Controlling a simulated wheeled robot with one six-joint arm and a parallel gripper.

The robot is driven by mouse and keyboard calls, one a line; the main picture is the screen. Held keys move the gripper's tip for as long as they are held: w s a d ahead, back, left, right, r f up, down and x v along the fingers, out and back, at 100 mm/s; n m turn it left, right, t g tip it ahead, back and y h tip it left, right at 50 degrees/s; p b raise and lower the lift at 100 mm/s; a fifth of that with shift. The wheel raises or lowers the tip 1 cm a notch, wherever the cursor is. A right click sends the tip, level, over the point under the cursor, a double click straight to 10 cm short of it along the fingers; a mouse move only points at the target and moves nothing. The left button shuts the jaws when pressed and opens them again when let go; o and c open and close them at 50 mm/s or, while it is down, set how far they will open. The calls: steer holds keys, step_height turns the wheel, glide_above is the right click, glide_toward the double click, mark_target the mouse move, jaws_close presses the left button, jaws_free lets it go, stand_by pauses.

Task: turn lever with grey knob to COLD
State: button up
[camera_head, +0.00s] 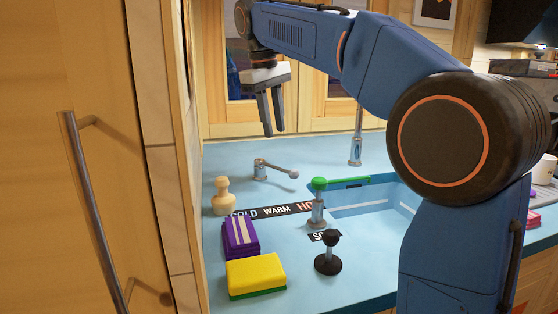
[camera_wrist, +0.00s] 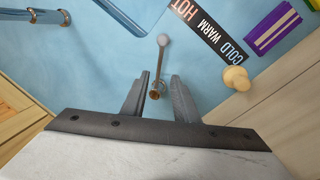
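The lever with the grey knob stands on the blue counter in the head view, its metal pivot (camera_head: 259,170) at the left and its grey knob (camera_head: 293,174) at the right. The COLD/WARM/HOT label strip (camera_head: 276,211) lies nearer the camera; the arm points towards its HOT end. In the wrist view the pivot (camera_wrist: 155,92) shows between the finger outlines, and the grey knob (camera_wrist: 163,39) is beyond the fingertips. My gripper (camera_head: 272,134) is open and empty, pointing down above the lever, apart from it. It also shows in the wrist view (camera_wrist: 159,80).
A green-knobbed metal post (camera_head: 318,203) stands right of the label, by the sink (camera_head: 372,205). A faucet (camera_head: 356,148) stands behind. A wall closes the left.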

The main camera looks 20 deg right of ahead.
mark_target(275, 167)
steer(key=x, duration=1.1)
jaws_close()
stand_by(1.2)
